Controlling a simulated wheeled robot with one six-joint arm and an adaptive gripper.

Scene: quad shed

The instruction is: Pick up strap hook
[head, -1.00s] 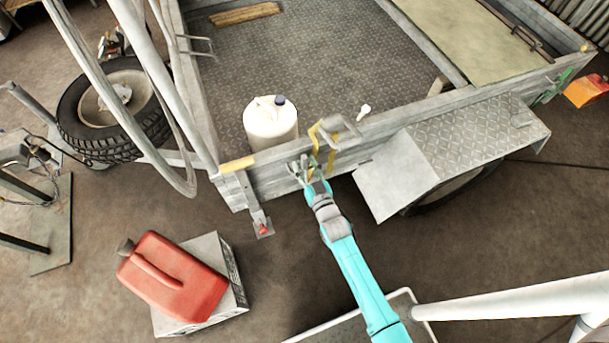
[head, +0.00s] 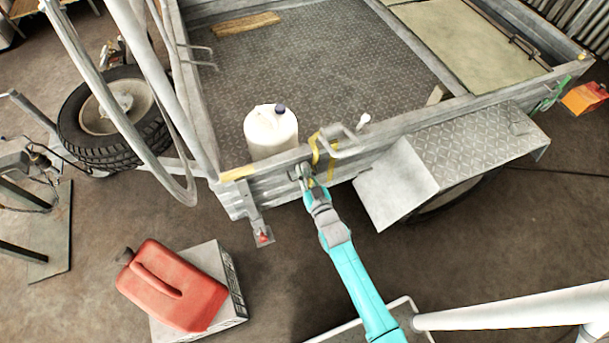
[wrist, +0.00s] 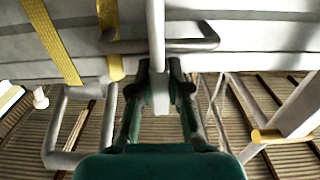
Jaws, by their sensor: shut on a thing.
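The strap hook shows in the wrist view as a grey metal rod (wrist: 188,46) with bent ends, lying across the grey trailer side wall. A pale upright piece at its middle runs down between my fingers. In the head view the hook is small and mostly hidden at the fingertips. A yellow strap (head: 315,150) hangs over the wall just right of it, and its band (wrist: 113,20) passes the rod's left end. My gripper (head: 305,175) is closed at the outside of the wall, and in the wrist view its dark fingers (wrist: 160,85) are around the pale piece.
A white jug (head: 271,135) stands inside the trailer behind the wall. A fender plate (head: 395,182) juts out at right. A red fuel can (head: 172,285) lies on a grey block at lower left.

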